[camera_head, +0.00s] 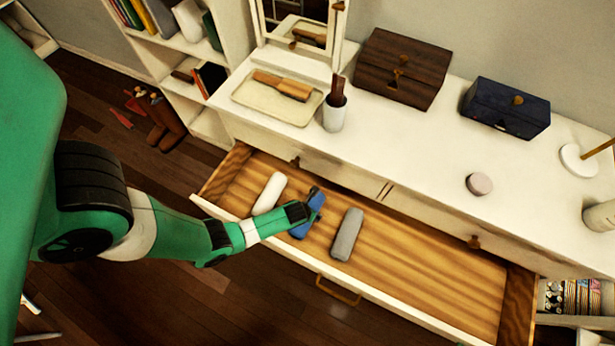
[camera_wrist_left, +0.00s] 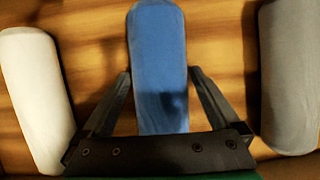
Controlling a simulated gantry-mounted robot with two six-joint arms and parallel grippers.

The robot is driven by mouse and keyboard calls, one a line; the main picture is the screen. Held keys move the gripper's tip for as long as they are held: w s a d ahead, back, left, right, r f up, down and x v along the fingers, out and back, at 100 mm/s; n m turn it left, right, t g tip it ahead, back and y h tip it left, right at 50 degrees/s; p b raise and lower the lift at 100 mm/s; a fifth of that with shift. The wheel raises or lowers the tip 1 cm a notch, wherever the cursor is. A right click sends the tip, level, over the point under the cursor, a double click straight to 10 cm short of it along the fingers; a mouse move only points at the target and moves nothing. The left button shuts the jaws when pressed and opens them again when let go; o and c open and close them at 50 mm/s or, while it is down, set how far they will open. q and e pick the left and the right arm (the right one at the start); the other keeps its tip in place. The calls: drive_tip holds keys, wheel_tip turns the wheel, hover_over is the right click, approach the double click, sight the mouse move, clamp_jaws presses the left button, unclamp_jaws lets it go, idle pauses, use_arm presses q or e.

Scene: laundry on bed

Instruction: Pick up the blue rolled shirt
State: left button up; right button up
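The blue rolled shirt (camera_head: 299,230) lies in an open wooden drawer, between a white roll and a grey roll. My left gripper (camera_head: 314,197) is over it in the head view and hides part of it. In the left wrist view the blue rolled shirt (camera_wrist_left: 157,60) runs up the middle. The left gripper (camera_wrist_left: 158,75) is open there, with one finger on each side of the roll and a visible gap to it. I cannot tell how far above the drawer floor the fingertips are. My right gripper is not in view.
The white roll (camera_head: 269,194) lies to the left and the grey roll (camera_head: 347,234) to the right in the drawer (camera_head: 440,281). The drawer's right part is empty. The white dresser top (camera_head: 420,140) above holds a tray, a cup and boxes.

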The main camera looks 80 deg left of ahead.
use_arm(q)
drive_tip(key=c, duration=1.3)
drive_tip(key=shift+o, duration=0.2)
